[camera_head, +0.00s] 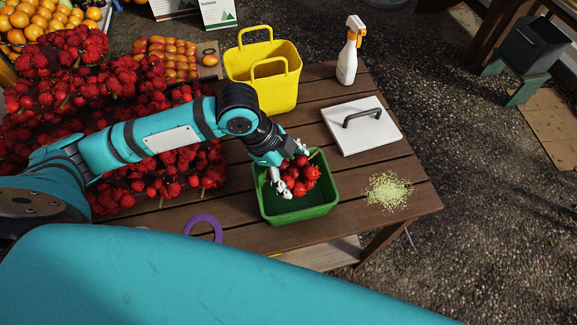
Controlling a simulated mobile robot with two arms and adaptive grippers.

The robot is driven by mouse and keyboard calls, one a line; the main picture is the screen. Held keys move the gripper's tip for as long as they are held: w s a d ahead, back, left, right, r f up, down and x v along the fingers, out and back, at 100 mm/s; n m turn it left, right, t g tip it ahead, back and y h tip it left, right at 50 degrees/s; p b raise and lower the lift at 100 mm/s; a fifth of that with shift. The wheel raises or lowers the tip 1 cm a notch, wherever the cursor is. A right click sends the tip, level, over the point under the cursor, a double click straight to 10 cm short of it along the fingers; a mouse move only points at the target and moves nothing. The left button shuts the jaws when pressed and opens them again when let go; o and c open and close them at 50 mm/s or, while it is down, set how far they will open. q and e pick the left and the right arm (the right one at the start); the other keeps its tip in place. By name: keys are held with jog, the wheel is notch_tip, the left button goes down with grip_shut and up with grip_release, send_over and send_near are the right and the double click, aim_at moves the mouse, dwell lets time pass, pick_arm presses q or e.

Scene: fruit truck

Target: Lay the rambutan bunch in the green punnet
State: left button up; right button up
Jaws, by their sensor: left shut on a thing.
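The rambutan bunch (301,176) is red and spiky with a short stem at its upper right. My left gripper (291,174) is shut on it, with fingers on its left side and top. The bunch is over or inside the green punnet (316,212); I cannot tell whether it touches the punnet's floor. The punnet is an open rectangular tub near the table's front edge, and its upper left part is hidden by my left arm. My right gripper is not in view.
A yellow basket (267,93), a white spray bottle (347,62), a white lidded board (350,136) and a pile of small pale grains (388,191) stand on the wooden table (235,208). A purple ring (190,223) lies at the front. Heaped rambutans (110,90) fill the left.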

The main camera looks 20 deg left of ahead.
pick_arm(q)
jog(key=shift+f, duration=0.6)
jog(key=shift+f+b, duration=0.5)
jog(key=shift+f, duration=0.35)
notch_tip(320, 180, down, 2)
jog(key=shift+s+f+b, duration=0.1)
jog(key=shift+f+b, duration=0.15)
jog(key=shift+b, duration=0.2)
jog(key=shift+f, duration=0.7)
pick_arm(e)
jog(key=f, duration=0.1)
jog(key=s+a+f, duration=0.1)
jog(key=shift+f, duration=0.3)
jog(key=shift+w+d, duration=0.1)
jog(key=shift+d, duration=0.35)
pick_arm(q)
jog(key=shift+f+b, duration=0.3)
jog(key=shift+f, duration=0.15)
jog(key=shift+f, duration=0.3)
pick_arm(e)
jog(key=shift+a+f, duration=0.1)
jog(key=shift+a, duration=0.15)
pick_arm(q)
jog(key=shift+f, duration=0.35)
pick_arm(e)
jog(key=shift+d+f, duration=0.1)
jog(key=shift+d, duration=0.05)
